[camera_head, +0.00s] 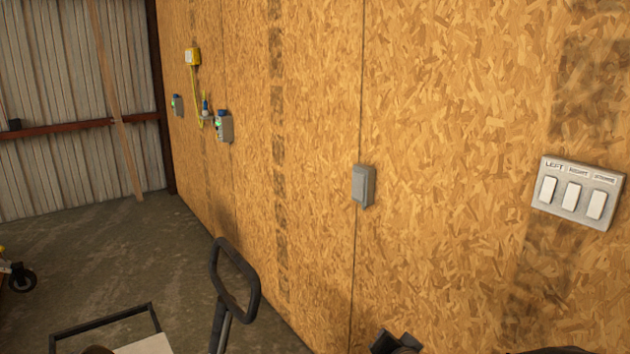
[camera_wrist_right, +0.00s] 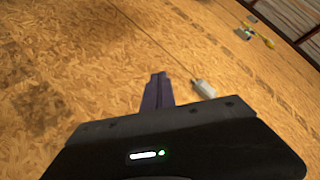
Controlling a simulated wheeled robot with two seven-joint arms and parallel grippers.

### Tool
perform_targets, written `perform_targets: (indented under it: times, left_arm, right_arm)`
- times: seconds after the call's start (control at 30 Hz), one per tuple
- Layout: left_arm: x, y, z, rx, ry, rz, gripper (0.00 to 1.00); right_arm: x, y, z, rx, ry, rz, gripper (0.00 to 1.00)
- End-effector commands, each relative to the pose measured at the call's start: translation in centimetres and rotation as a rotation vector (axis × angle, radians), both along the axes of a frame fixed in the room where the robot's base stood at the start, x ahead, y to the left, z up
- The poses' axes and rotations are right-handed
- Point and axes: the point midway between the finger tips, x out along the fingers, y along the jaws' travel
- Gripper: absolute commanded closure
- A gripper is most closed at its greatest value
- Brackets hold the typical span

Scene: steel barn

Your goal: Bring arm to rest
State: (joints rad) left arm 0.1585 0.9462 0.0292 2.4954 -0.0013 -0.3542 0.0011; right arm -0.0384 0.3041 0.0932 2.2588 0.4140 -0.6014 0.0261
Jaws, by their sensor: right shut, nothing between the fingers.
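My right gripper (camera_wrist_right: 157,92) is shut and empty in the right wrist view, its dark fingers pressed together in front of the wood-chip wall. In the head view only a dark part of my right arm (camera_head: 396,342) shows at the bottom edge, close to the wall. The fingers cannot be made out there. My left arm and gripper are not in view.
The wood-chip wall (camera_head: 310,130) runs along the right. A black looped handle (camera_head: 235,281) stands near the wall. Concrete floor (camera_head: 110,250) is partly clear at left.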

Motion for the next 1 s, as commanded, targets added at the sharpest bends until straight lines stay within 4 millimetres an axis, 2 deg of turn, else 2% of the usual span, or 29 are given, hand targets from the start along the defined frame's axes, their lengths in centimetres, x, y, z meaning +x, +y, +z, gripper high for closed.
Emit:
perform_targets:
  times: [0.03, 0.1, 0.17, 0.2, 0.27, 0.3, 0.43, 0.5, 0.6, 0.7, 0.8, 1.0]
  left_arm:
    - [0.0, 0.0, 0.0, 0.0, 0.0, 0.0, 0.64]
    - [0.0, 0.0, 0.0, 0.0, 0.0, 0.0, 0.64]
    - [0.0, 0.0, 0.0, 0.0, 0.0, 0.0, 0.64]
    - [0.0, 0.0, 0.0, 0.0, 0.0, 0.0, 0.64]
    - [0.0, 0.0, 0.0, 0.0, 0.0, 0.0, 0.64]
    - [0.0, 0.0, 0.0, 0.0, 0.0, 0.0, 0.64]
    - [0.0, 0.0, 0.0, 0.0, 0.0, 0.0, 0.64]
    - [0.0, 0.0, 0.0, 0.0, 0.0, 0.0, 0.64]
    - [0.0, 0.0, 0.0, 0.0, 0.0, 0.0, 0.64]
    - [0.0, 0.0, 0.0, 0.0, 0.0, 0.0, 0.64]
    - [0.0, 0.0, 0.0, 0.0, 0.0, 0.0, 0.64]
    - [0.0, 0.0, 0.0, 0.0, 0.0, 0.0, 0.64]
  right_arm:
    - [-1.5, 1.1, -4.0, -0.025, 0.082, 0.061, 1.0]
    - [-4.1, 2.7, -9.1, -0.055, 0.191, 0.15, 1.0]
    - [-6.8, 3.8, -13.2, -0.076, 0.286, 0.225, 1.0]
    - [-8.8, 4.5, -15.8, -0.086, 0.348, 0.275, 1.0]
    - [-12.1, 5.5, -19.4, -0.097, 0.442, 0.348, 1.0]
    - [-14.5, 6.0, -21.6, -0.101, 0.503, 0.396, 1.0]
    - [-22.7, 7.4, -27.6, -0.094, 0.694, 0.531, 1.0]
    - [-26.7, 7.8, -29.9, -0.08, 0.776, 0.58, 1.0]
    - [-30.9, 8.2, -32.0, -0.053, 0.866, 0.611, 1.0]
    - [-33.3, 8.3, -33.3, -0.03, 0.923, 0.615, 1.0]
    - [-34.1, 8.3, -33.8, -0.019, 0.944, 0.611, 1.0]
    - [-34.0, 8.2, -33.8, -0.017, 0.942, 0.606, 1.0]
